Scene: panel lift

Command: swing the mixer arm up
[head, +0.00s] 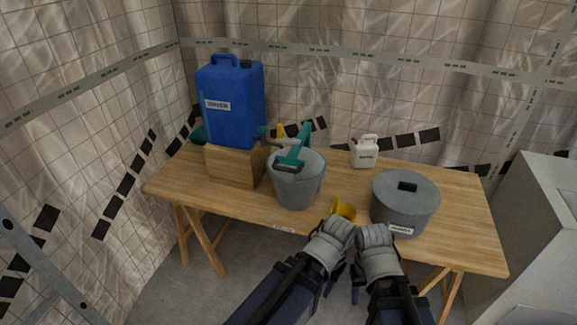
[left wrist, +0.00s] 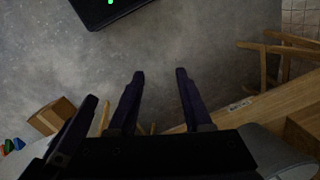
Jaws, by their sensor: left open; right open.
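The teal mixer arm (head: 294,153) lies over the mouth of a grey bucket (head: 298,189) on the table, with a dark part at its near end. How it is hinged is too small to tell. My left gripper (left wrist: 158,76) is open and empty in the left wrist view, with bare floor beyond its fingers. In the head view my right gripper (head: 357,287) is beside the left one at the table's front edge, its fingers mostly hidden; it is open. Both are apart from the mixer arm, to its right and nearer me.
The wooden table (head: 235,203) also holds a blue canister (head: 232,125) on a wooden block (head: 232,168), a white jug (head: 364,151), a grey lidded pot (head: 405,207) and a yellow object (head: 344,208) close to my grippers. A grey cabinet (head: 530,220) stands at the right.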

